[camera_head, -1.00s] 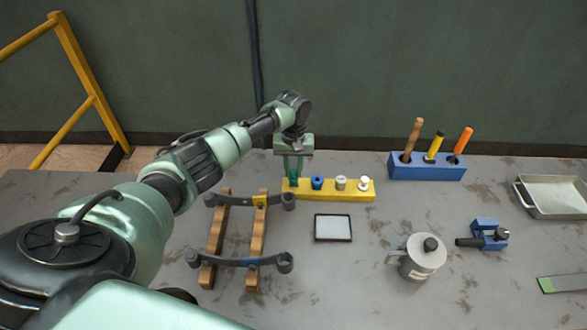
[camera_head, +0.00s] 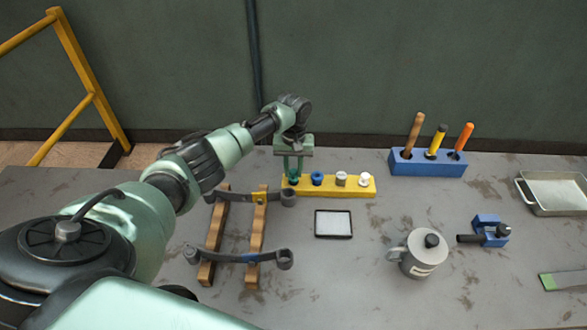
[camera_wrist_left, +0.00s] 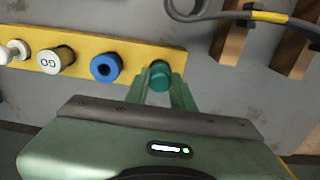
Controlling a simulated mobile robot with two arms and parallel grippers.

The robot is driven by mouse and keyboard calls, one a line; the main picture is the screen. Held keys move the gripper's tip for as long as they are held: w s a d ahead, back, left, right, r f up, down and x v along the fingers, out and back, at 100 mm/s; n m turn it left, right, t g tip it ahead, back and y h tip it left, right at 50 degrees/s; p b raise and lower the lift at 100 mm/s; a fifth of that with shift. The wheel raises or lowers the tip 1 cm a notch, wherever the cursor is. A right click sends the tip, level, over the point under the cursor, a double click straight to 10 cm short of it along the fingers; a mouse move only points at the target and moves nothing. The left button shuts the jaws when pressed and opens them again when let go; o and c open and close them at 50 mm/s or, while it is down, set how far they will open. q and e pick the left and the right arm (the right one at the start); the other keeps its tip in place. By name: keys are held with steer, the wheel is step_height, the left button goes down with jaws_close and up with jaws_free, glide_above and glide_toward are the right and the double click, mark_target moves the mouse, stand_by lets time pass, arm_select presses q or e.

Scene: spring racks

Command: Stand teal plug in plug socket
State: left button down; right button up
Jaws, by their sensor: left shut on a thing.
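The teal plug (camera_wrist_left: 160,76) is between the fingers of my left gripper (camera_head: 293,172), which is shut on it. It is at the left end of the yellow socket block (camera_head: 335,193) in the head view. In the left wrist view it shows at the right end of the block (camera_wrist_left: 60,50), between the fingertips (camera_wrist_left: 161,84). The plug's lower part is hidden, so I cannot tell how deep it sits. My right gripper is not in view.
A wooden rack with dark springs (camera_head: 258,240) lies in front of the block, left of a small framed tray (camera_head: 333,224). A metal tray (camera_head: 556,192) is far right.

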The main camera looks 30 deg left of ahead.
arm_select(q)
steer(key=shift+f, duration=0.15)
steer(key=shift+f, duration=0.2)
steer(key=c, duration=1.1)
jaws_free()
steer(key=shift+r, duration=0.1)
